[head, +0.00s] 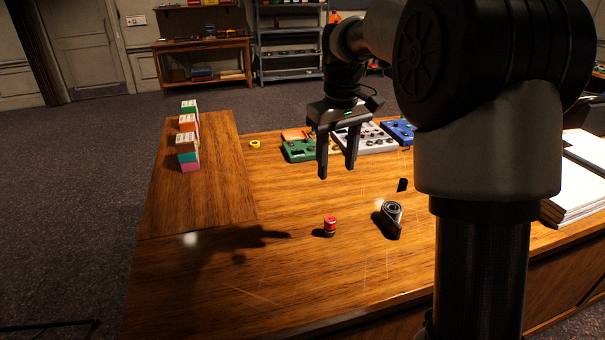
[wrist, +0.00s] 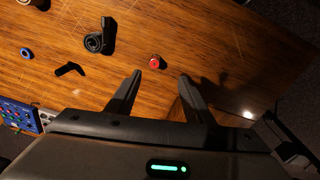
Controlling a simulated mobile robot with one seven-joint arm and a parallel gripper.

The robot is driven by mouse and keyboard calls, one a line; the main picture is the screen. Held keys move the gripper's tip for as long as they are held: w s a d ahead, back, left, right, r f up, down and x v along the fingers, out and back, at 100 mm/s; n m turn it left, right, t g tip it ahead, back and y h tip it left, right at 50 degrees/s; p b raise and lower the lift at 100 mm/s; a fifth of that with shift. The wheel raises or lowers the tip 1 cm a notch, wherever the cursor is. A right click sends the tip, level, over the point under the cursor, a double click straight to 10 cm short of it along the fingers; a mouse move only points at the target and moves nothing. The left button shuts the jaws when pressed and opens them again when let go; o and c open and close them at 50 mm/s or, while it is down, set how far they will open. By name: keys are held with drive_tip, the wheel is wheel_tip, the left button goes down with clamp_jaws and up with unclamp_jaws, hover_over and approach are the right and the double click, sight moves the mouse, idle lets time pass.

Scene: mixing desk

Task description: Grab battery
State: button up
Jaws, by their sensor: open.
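The battery looks like a small red-topped cylinder (head: 330,226) standing upright on the wooden desk, near the front middle in the head view. In the wrist view the battery (wrist: 154,62) lies beyond the fingertips, roughly between their lines. My gripper (head: 336,174) is open and empty, fingers pointing down, held above the desk and behind the battery. In the wrist view my gripper (wrist: 160,76) shows both fingers spread apart, not touching anything.
A rolled dark strap (head: 392,216) lies just right of the battery. Green (head: 301,150), grey (head: 364,139) and blue (head: 398,131) devices stand behind. Stacked boxes (head: 188,140) and yellow tape (head: 255,144) are at left. Papers (head: 578,190) lie at right. The desk's front left is clear.

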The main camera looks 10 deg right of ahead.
drive_tip(key=g, duration=0.1)
hover_over(330, 219)
wheel_tip(330, 219, down, 5)
drive_tip(key=shift+n, duration=0.3)
drive_tip(key=f, duration=1.2)
drive_tip(key=shift+d+f, duration=0.1)
drive_tip(key=shift+d, duration=0.25)
drive_tip(key=shift+w+a+f+p, duration=0.1)
drive_tip(key=shift+f+p, duration=0.1)
drive_tip(key=shift+f, duration=0.7)
drive_tip(key=shift+s+a+f+p, duration=0.1)
drive_tip(key=shift+f+p, duration=0.15)
drive_tip(key=shift+f, duration=0.7)
drive_tip(key=shift+w+a+f+p, duration=0.1)
drive_tip(key=shift+f+p, duration=0.1)
drive_tip(key=shift+f, duration=0.7)
clamp_jaws()
